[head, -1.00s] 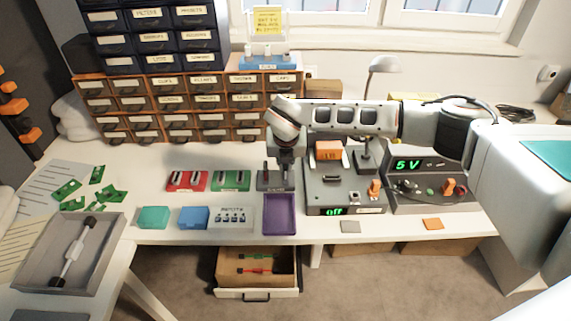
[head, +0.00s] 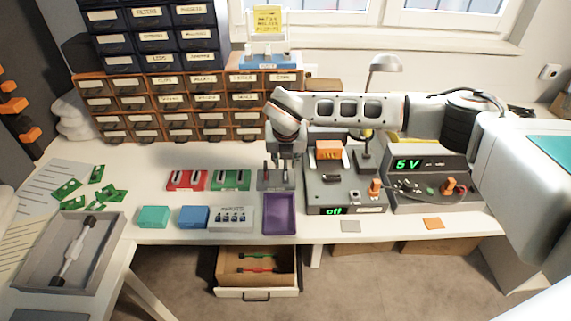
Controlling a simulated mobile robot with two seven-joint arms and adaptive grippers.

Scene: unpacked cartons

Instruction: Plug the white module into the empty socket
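My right gripper (head: 286,160) points down over a dark grey holder (head: 277,185), left of the grey-black device (head: 335,192) whose display reads "off". Its fingertips are small and overlap the holder's upright dark parts, so I cannot tell whether they are open or shut or touch anything. I cannot clearly pick out a white module or an empty socket. An orange block (head: 328,149) sits on top of the "off" device. My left gripper is not in view.
Red (head: 187,186) and green (head: 230,185) holders stand left of the grey one. A purple tray (head: 280,228), a labelled grey box (head: 231,226) and blue (head: 194,222) and teal (head: 153,222) boxes line the front. A "5 V" device (head: 436,162) stands right. A drawer (head: 257,292) is open below.

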